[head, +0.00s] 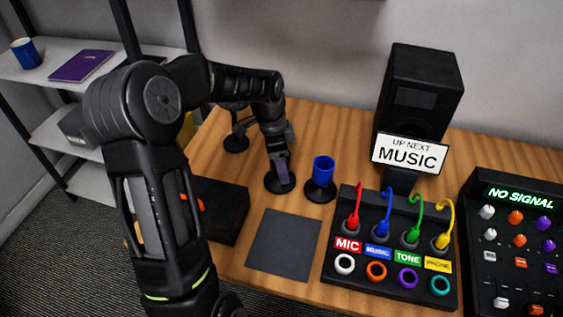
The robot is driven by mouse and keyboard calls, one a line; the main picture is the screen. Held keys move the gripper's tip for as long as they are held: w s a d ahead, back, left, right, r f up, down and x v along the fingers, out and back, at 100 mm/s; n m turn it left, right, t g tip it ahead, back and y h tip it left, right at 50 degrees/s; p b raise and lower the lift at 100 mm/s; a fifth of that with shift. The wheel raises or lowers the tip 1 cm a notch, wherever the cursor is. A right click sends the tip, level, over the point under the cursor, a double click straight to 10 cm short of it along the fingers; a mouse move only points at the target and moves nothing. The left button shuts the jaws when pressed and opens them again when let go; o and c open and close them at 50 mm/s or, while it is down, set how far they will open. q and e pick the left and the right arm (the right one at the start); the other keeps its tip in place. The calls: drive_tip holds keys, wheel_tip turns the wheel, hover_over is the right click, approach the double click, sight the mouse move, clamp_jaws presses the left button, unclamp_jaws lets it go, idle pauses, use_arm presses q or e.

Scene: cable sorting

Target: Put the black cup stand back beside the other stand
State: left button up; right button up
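A black cup stand (279,184) with a round base is on the wooden table. My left gripper (280,167) points down directly over it, with its fingertips at the stand and hiding its upper part. Whether the fingers are closed on it cannot be made out at this size. The other black stand (320,192) is just to the right, a small gap away, and holds a blue cup (323,171) upright. My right gripper is not in view.
A grey square mat (283,246) lies in front of the stands. A cable panel (390,270) with coloured plugs is to the right, before a black speaker (418,92) and sign. A black box (222,207) is left. Another round black base (236,143) stands behind, partly hidden by my arm.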

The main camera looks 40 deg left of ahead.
use_arm(q)
wheel_tip(320, 180, up, 12)
drive_tip(key=s+a, duration=0.1)
drive_tip(key=shift+a, duration=0.15)
idle(0.3)
drive_tip(key=shift+s+r+p, duration=0.1)
drive_tip(key=shift+r+p, duration=0.05)
drive_tip(key=shift+p, duration=0.2)
idle(0.4)
